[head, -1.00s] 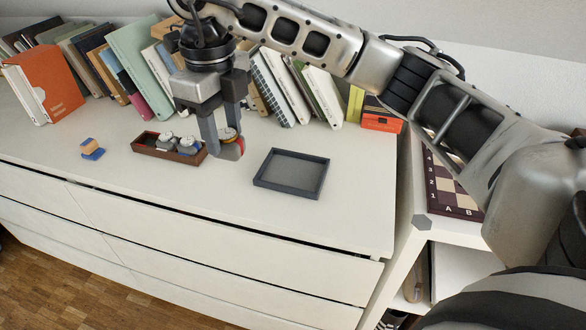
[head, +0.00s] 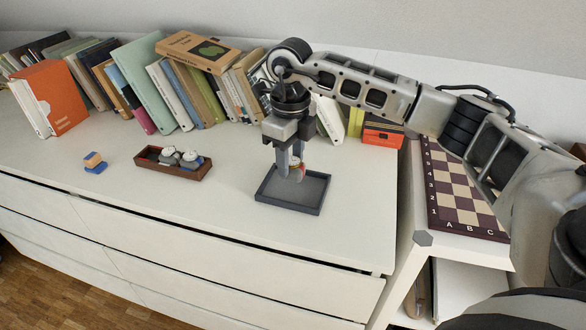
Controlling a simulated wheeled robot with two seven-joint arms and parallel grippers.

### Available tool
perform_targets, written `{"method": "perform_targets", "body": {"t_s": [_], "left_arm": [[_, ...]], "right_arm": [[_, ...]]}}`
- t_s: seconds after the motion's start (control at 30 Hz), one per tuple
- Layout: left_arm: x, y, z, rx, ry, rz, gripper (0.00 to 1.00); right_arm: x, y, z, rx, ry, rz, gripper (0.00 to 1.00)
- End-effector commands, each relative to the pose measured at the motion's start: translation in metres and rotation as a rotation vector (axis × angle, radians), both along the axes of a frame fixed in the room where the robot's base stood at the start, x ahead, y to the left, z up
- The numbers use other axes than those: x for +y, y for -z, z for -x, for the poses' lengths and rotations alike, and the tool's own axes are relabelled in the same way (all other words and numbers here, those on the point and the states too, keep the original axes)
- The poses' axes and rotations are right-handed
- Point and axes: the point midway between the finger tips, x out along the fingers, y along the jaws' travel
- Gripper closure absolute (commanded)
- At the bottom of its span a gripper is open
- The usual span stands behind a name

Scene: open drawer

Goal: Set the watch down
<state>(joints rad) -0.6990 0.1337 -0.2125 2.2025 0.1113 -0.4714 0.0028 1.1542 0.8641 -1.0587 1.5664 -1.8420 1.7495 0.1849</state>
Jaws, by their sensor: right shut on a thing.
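My right gripper (head: 290,172) points down over the dark grey tray (head: 289,207) on the white dresser top. It is shut on the watch (head: 297,165), of which a small red and yellowish part shows between and behind the fingers. The watch is at or just above the tray's floor; I cannot tell whether it touches. A brown wooden box (head: 205,174) to the left holds a few watch-like things with pale round tops (head: 190,157). My left gripper is not in view.
A small blue and tan block-like thing (head: 94,162) lies at the left of the dresser top (head: 130,230). A row of books (head: 140,80) stands along the back. The front of the dresser top is clear.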

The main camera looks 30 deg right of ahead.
Motion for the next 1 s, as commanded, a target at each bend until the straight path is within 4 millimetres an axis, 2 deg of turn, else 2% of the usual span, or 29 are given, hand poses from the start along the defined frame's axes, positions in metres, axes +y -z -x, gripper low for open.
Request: {"method": "perform_targets", "body": {"t_s": [0.07, 0.27, 0.63, 0.67, 0.73, 1.0], "left_arm": [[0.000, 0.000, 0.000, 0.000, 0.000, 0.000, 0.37], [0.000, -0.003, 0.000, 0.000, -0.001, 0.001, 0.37], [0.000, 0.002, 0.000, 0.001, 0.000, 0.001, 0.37], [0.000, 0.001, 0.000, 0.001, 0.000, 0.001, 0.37], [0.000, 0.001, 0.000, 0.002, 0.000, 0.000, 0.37], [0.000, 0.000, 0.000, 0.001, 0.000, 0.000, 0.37]], "right_arm": [[-0.007, 0.008, 0.000, 0.003, 0.004, 0.003, 0.84], [-0.006, 0.035, 0.000, 0.003, 0.001, 0.001, 0.84], [-0.006, 0.041, 0.000, 0.001, 0.001, 0.001, 0.85], [-0.006, 0.040, 0.000, 0.001, 0.001, 0.001, 0.55], [-0.005, 0.040, 0.000, 0.001, 0.001, 0.001, 0.37], [-0.005, 0.039, 0.000, 0.001, 0.001, 0.001, 0.37]]}}
